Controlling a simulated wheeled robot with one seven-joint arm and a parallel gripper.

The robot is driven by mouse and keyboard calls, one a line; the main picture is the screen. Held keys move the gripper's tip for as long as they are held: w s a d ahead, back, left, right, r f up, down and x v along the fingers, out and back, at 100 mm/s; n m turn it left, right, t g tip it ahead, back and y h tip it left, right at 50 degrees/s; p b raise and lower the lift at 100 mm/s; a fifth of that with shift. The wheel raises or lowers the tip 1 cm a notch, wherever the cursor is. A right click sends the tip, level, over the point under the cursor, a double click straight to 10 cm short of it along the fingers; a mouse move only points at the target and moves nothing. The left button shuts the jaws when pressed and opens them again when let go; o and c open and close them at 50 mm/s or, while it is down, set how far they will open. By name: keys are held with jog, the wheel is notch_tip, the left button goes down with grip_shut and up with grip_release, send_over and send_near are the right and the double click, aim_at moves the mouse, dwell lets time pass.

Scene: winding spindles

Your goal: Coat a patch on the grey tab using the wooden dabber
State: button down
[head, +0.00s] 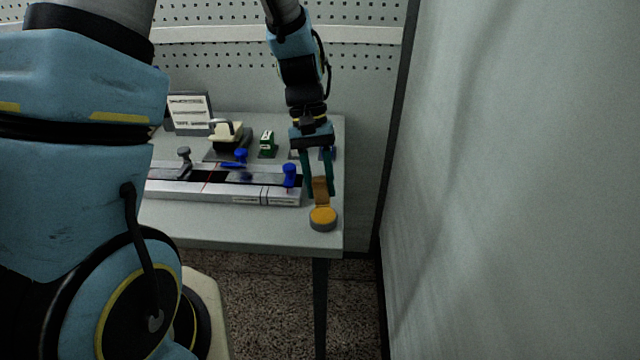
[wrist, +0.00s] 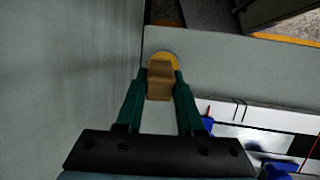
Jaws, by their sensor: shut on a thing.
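My gripper (head: 319,193) points down at the right front of the bench, shut on the wooden dabber (head: 320,187). The dabber is a tan block between the two green fingers; it also shows in the wrist view (wrist: 160,82). Right below it is a round grey pot (head: 322,226) with an orange-yellow top, partly hidden behind the dabber in the wrist view (wrist: 166,56). I cannot tell whether the dabber touches the orange surface. Grey flat pieces (head: 262,178) lie on the long rail to the left; I cannot tell which is the grey tab.
The pale rail (head: 225,193) carries blue knobs (head: 289,174) just left of my gripper. A green box (head: 267,144), a cream-handled tool (head: 228,132) and a sign (head: 188,112) stand behind. The bench's front right edge (head: 334,246) is near the pot. A wall rises at right.

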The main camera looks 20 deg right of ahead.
aim_at(322, 180)
jog(key=shift+r+p, duration=1.7)
jog(key=shift+r, duration=0.6)
